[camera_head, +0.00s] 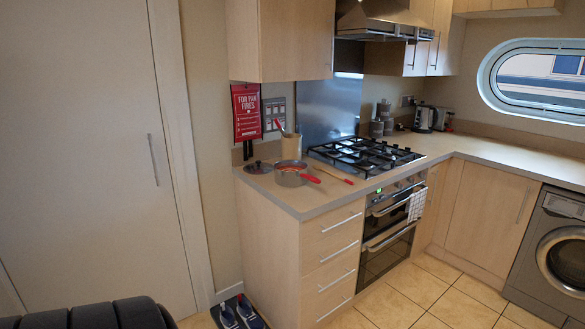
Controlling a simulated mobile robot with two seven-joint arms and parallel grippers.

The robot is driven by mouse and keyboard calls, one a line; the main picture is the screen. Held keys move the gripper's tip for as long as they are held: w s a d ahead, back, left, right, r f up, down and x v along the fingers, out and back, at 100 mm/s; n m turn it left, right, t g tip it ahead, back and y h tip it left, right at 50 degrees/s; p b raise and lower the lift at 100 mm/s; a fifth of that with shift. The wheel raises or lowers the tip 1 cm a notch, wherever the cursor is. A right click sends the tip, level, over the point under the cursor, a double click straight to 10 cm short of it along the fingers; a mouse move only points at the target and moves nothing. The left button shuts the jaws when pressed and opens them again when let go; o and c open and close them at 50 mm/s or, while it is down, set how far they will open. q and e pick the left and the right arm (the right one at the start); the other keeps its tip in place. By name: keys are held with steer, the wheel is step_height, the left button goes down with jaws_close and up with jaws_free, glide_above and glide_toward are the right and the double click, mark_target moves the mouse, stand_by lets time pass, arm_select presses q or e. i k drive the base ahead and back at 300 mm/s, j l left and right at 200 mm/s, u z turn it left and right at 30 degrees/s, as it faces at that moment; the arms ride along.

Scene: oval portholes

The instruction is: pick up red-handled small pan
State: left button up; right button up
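A small grey pan (290,174) with a red handle stands upright on the counter (322,200), left of and in front of the gas hob. Its red handle points right and slightly towards me, and something red or orange shows inside it. A dark lid (258,168) with a knob lies on the counter just left of the pan. Neither of my grippers is in view.
A utensil pot (291,147) stands behind the pan. A wooden utensil (333,175) with a red end lies to its right, near the gas hob (364,156). Shoes (240,313) lie on the floor by the counter's end. A dark padded shape (95,313) fills the bottom left.

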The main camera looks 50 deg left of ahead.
mark_target(288, 173)
steer(key=k+j+u, duration=0.15)
steer(key=u, duration=0.35)
steer(key=k+j+u, duration=0.1)
steer(key=j+u, duration=0.25)
steer(key=u, duration=0.15)
steer(key=j+u, duration=0.25)
steer(key=u, duration=0.25)
